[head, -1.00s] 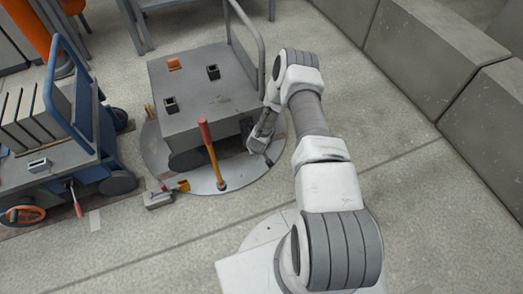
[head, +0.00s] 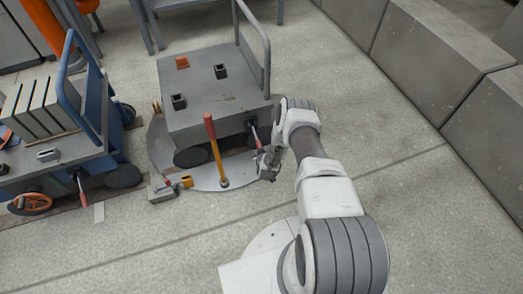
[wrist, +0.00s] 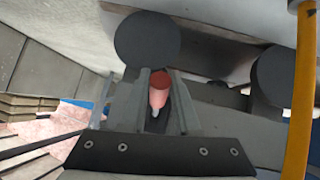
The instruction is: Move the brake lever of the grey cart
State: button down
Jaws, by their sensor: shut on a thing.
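The grey cart (head: 215,105) stands on a round metal plate (head: 205,183). Its brake lever (head: 254,136), with a red grip, hangs at the cart's near right side. My gripper (head: 267,165) is low beside that corner, at the lever's lower end. In the wrist view the red-ended lever (wrist: 158,92) lies between the two fingers of my gripper (wrist: 158,105), which are shut on it. The lever's upper part is hidden in the wrist view.
A yellow post with a red grip (head: 215,150) rises from the plate in front of the cart. A blue cart (head: 95,125) with upright panels stands at the left, with its own red-handled lever (head: 82,188). Concrete blocks (head: 410,60) line the right.

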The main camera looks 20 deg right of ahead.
jog(key=shift+w+f+t, duration=0.25)
jog(key=shift+f+t, duration=0.3)
jog(key=shift+w+f+t, duration=0.25)
jog(key=shift+f+t, duration=0.25)
jog(key=shift+t, duration=0.05)
jog(key=c, duration=0.7)
grip_release()
jog(key=shift+o, duration=0.2)
jog(key=shift+s, duration=0.1)
